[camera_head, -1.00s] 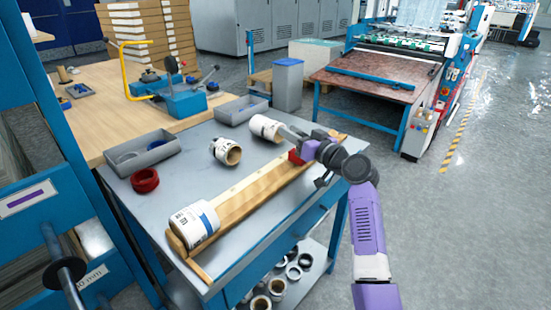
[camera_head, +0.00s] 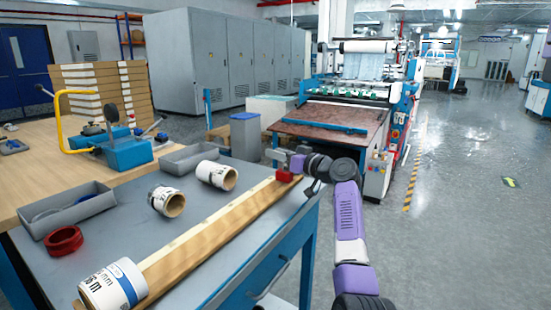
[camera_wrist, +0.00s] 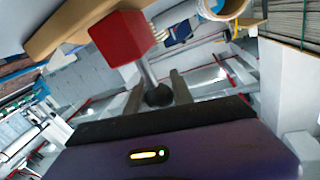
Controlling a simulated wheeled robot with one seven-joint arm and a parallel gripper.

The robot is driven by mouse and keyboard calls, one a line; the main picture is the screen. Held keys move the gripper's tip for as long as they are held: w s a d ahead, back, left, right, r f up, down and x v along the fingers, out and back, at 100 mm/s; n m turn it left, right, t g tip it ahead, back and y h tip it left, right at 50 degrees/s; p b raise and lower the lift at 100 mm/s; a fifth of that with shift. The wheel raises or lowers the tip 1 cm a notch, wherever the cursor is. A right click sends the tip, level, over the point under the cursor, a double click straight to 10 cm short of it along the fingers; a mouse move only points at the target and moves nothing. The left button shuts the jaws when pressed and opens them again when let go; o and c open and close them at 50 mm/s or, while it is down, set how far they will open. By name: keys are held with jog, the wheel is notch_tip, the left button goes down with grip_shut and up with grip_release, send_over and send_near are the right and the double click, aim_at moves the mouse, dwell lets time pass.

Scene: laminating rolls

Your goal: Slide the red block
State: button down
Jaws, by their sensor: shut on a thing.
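The red block (camera_head: 286,176) sits near the far end of a long wooden rail (camera_head: 216,227) on the grey table. In the wrist view the red block (camera_wrist: 122,38) is large at the top, with a metal post ending in a black knob (camera_wrist: 158,95) sticking out toward me. My gripper (camera_head: 299,164) is beside the block in the head view. In the wrist view my gripper (camera_wrist: 157,90) has its two fingers on either side of the knob, shut on the block's handle. A labelled white roll (camera_head: 113,287) lies at the rail's near end.
Two more white rolls (camera_head: 166,201) (camera_head: 216,175) lie on the table left of the rail. A red ring (camera_head: 64,240), a grey tray (camera_head: 67,208) and another grey tray (camera_head: 190,160) are farther left and back. A grey bin (camera_head: 245,136) stands behind. The floor at right is clear.

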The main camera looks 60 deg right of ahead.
jog(key=c, duration=1.1)
grip_release()
jog(key=s+a+p, duration=0.1)
jog(key=s, duration=0.6)
jog(key=shift+s+a, duration=0.3)
jog(key=shift+s, duration=0.05)
